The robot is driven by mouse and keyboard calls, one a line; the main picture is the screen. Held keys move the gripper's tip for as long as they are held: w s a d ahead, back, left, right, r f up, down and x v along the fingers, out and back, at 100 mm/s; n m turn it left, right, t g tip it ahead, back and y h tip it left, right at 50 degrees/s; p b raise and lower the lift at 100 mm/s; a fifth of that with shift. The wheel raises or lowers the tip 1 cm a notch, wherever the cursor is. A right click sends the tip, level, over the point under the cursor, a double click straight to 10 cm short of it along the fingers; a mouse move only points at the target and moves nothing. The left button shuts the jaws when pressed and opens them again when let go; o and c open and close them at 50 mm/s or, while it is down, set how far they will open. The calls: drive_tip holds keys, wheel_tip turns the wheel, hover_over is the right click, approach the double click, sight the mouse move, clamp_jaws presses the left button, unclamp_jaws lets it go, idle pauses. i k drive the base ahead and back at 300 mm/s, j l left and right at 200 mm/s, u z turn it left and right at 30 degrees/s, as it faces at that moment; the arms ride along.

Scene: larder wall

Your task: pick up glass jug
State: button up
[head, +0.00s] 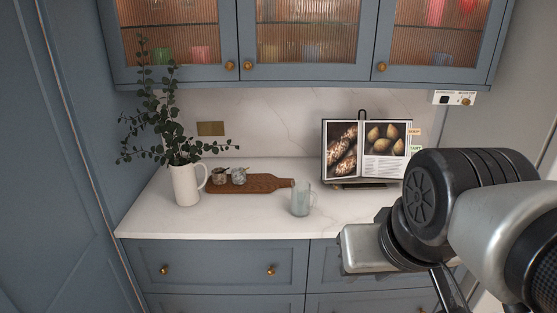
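A glass jug (301,199), clear with a slight blue-green tint and a handle, stands upright on the white countertop near its front edge, right of the wooden board's handle end. It is apart from my arm, which comes in from the right side of the view. The end of my arm points down past the counter's front edge, right of the jug. Only a small part near my gripper (449,290) shows at the bottom of the view. Its fingertips are not clearly visible, and I see nothing held.
A white pitcher (186,186) with leafy stems stands at the left. A wooden board (255,184) holds small jars (238,176). A cookbook (367,150) on a stand is behind right. Glass-door cabinets (300,73) hang above; drawers (215,265) are below. Counter in front of the board is clear.

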sight(301, 193)
drive_tip(key=i+z, duration=0.25)
drive_tip(key=i, duration=0.25)
drive_tip(key=i+j+z, duration=0.3)
drive_tip(key=i, duration=0.25)
drive_tip(key=l, duration=0.1)
